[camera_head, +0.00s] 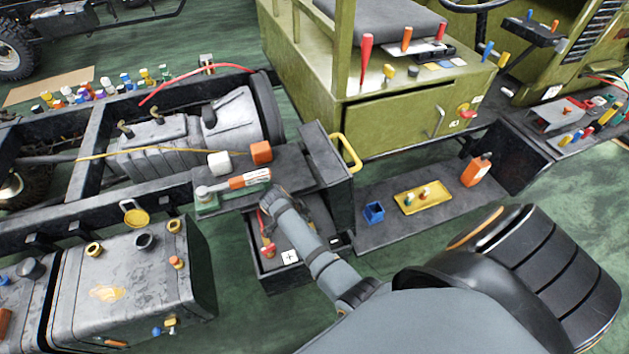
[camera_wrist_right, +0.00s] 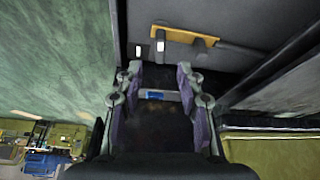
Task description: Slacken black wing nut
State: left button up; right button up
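I cannot pick out a black wing nut in either view. My right arm reaches in from the lower right in the head view, over the open dark box (camera_head: 290,277) beside the frame rail. Its fingers are not clear there. In the right wrist view my right gripper (camera_wrist_right: 158,82) has its two fingers apart, with a gap between them. A small blue thing (camera_wrist_right: 155,96) shows in that gap, and I cannot tell whether it is touched. A yellow piece (camera_wrist_right: 180,36) lies beyond the fingertips. My left gripper is in neither view.
A grey tank (camera_head: 130,290) stands left of the box. A blue bin (camera_head: 373,213), a yellow tray (camera_head: 408,205) and an orange bottle (camera_head: 476,171) stand on the step to the right. A yellow handle (camera_head: 348,152) sticks out above the box. Orange (camera_head: 261,152) and white (camera_head: 218,162) blocks sit on the rail.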

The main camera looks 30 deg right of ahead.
jog(key=x, duration=0.7)
jog(key=shift+f, duration=0.1)
grip_shut()
